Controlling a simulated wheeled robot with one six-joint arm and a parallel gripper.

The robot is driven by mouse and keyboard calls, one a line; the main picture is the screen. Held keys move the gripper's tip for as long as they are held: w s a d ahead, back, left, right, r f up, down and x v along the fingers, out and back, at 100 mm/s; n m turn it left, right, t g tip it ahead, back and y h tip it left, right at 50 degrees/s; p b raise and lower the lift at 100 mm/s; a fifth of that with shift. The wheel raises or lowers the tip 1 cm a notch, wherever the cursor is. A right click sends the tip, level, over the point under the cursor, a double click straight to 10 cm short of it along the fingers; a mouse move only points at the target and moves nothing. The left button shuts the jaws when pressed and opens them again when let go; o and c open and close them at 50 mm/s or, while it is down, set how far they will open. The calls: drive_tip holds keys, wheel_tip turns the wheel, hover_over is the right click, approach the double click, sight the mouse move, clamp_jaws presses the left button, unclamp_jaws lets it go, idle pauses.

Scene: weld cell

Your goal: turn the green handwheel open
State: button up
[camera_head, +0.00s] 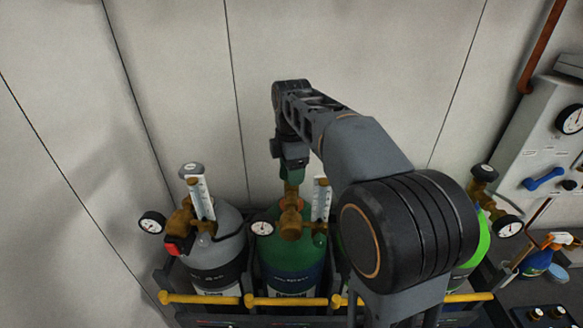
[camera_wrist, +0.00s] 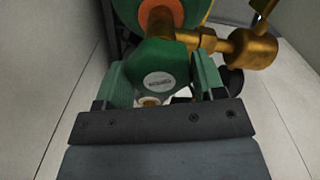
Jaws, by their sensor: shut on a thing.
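The green handwheel (camera_wrist: 158,77) sits on top of the brass valve of the green cylinder (camera_head: 287,258). In the wrist view it lies between the two green fingers of my gripper (camera_wrist: 162,84), which are shut on it from either side. In the head view my gripper (camera_head: 293,158) reaches down from above onto the valve top, and the handwheel is mostly hidden by it. The brass valve and regulator (camera_head: 291,215) show just below, and brass parts (camera_wrist: 250,48) show at the upper right in the wrist view.
A grey cylinder (camera_head: 218,255) with its own valve and gauge stands close on the left. A cylinder with a bright green shoulder (camera_head: 478,245) stands on the right, partly behind my arm. A yellow bar (camera_head: 280,301) runs across the front. A wall panel (camera_head: 555,150) is at the right.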

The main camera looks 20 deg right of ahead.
drive_tip(key=shift+r+n, duration=0.1)
drive_tip(key=shift+n, duration=0.2)
idle(0.4)
drive_tip(key=o, duration=0.9)
drive_tip(key=shift+o, duration=0.2)
wheel_tip(320, 180, up, 14)
drive_tip(key=shift+s, duration=0.15)
drive_tip(key=shift+a+f, duration=0.1)
drive_tip(key=shift+f, duration=0.1)
